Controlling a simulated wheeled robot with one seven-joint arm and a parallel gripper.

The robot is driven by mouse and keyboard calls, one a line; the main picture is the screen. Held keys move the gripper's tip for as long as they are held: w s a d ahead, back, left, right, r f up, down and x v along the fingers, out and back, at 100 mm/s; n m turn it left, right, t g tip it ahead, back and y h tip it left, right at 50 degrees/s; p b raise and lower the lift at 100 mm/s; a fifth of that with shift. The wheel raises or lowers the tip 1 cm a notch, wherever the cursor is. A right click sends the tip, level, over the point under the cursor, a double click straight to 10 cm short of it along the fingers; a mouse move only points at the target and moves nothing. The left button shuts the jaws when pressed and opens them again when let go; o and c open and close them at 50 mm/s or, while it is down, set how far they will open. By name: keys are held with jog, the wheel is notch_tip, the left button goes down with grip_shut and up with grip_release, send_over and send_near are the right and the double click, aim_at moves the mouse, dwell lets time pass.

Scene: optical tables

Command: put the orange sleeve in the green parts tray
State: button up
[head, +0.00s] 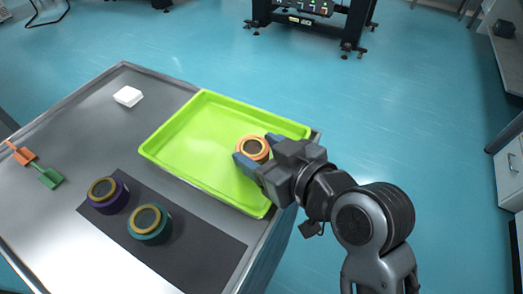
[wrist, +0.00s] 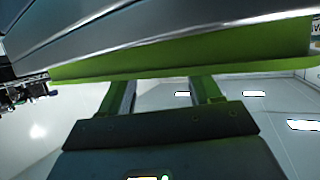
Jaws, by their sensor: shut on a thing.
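The orange sleeve (head: 253,149) is a short ring with a dark opening, held upright at the right part of the green parts tray (head: 180,152). My gripper (head: 256,153) is shut on the sleeve, with a blue finger on each side of it. The sleeve is over the tray's inside; I cannot tell whether it touches the tray floor. In the wrist view, my gripper's two fingers (wrist: 163,92) show, but the sleeve cannot be made out. A green band that may be the tray's edge crosses that view.
A purple ring (head: 108,195) and a teal ring (head: 149,223) stand on a dark mat (head: 205,254) in front of the tray.

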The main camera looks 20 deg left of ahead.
jog(key=shift+f, duration=0.2)
jog(key=o, duration=1.2)
jog(key=shift+d+r, duration=0.1)
jog(key=shift+r, duration=0.05)
jog(key=v, duration=1.2)
